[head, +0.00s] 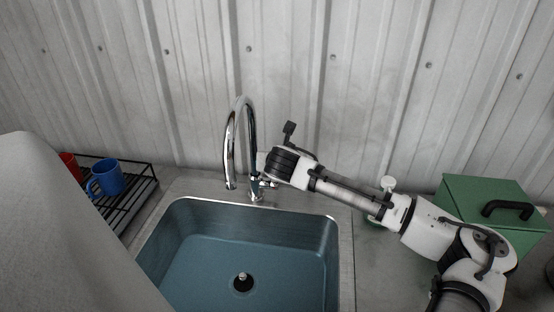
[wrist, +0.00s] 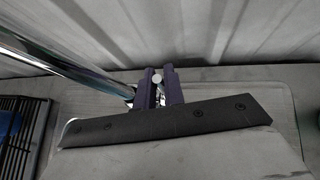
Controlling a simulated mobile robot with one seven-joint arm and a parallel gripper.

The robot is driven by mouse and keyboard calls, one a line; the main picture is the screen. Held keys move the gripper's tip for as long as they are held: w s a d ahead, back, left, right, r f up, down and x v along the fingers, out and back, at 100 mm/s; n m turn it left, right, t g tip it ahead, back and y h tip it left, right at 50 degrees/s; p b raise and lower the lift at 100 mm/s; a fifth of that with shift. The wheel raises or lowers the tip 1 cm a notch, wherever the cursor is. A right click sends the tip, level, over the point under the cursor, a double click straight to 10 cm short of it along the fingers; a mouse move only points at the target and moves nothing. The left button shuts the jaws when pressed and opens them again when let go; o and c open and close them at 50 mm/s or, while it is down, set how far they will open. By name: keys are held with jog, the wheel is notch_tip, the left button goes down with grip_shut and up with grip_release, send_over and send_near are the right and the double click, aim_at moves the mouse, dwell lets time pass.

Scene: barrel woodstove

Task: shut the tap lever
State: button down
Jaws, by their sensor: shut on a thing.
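The chrome tap (head: 241,140) stands at the back edge of the sink, its tall curved spout reaching over the basin. Its small lever (head: 269,184) is at the right side of the tap's base, partly hidden by my gripper (head: 265,178). In the wrist view the chrome spout (wrist: 72,65) crosses the upper left, and the lever's round end (wrist: 157,78) shows between the two fingers of my gripper (wrist: 158,88). The fingers are closed on the lever. Its lower part and exact angle are hidden.
The blue-grey sink (head: 190,205) is empty around its drain. A dark wire rack (head: 133,197) holds a blue mug (head: 106,179) and a red mug (head: 69,166) at left. A green box (head: 480,205) with a black handle stands at right. The metal wall (head: 340,90) is close behind.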

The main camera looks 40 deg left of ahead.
jog(key=c, duration=1.5)
grip_release()
jog(key=b+v, duration=0.3)
jog(key=v, duration=1.1)
jog(key=shift+b, duration=0.35)
jog(key=shift+f, duration=0.1)
